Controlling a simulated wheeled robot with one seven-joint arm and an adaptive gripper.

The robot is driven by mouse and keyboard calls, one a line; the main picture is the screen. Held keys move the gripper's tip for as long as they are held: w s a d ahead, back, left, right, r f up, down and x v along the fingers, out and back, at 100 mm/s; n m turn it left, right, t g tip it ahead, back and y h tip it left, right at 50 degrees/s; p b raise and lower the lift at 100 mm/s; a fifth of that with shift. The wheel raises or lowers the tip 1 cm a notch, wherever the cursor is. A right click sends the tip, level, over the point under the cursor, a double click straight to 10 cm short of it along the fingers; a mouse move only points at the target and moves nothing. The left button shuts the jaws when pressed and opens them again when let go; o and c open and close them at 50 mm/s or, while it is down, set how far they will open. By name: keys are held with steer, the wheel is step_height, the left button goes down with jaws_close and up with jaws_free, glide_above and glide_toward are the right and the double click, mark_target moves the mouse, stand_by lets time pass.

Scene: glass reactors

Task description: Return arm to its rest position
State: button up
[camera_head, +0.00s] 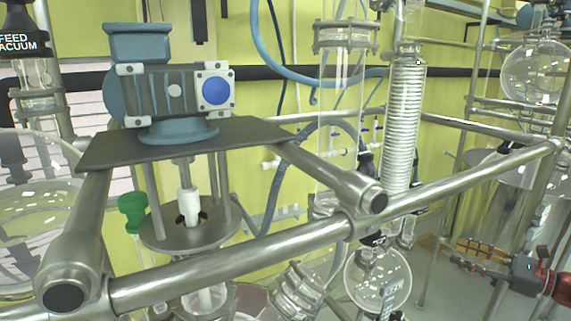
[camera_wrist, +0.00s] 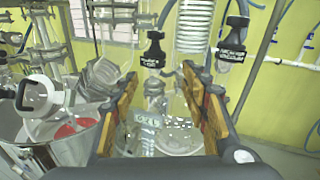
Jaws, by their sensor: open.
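In the wrist view my gripper (camera_wrist: 160,76) is open, one finger on each side. Beyond and between the fingers are a round glass flask (camera_wrist: 178,135) and a small labelled item (camera_wrist: 148,120). I cannot tell how far they are from the fingertips. The flask (camera_head: 378,280) also shows in the head view, left of my gripper and apart from it.
Steel frame bars (camera_head: 240,258) cross the head view. A blue-grey motor (camera_head: 170,85) sits on a dark plate. A coiled glass condenser (camera_head: 403,125) stands behind the bar. Another round flask (camera_head: 535,73) hangs at upper right. Grey floor shows around my gripper.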

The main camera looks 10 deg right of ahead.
steer(key=s+a+f+n+g+h+b, duration=0.2)
steer(key=s+a+f+n+g, duration=0.3)
steer(key=f, duration=0.4)
steer(key=s+a+f+n+g+h+b, duration=0.1)
steer(key=s+a+f+n+g+h, duration=0.2)
steer(key=a+f, duration=0.5)
steer(key=s+a+f+n+h+b, duration=0.2)
steer(key=s+a+f+n+b, duration=0.1)
steer(key=s+a+n+b, duration=0.2)
steer(key=s+a+f+n+h+b, duration=0.2)
steer(key=s+a+f+n+b, duration=0.2)
steer(key=a+n+b, duration=0.3)
steer(key=s+a+f+n+h+b, duration=0.1)
steer(key=s+a+f+n+b, duration=0.3)
steer(key=a, duration=0.9)
steer(key=s+n+b, duration=0.3)
steer(key=b, duration=0.1)
steer(key=shift+a+f+h+b, duration=0.15)
steer(key=shift+a+h+b, duration=0.1)
steer(key=shift+h+b, duration=0.15)
steer(key=shift+c, duration=0.6)
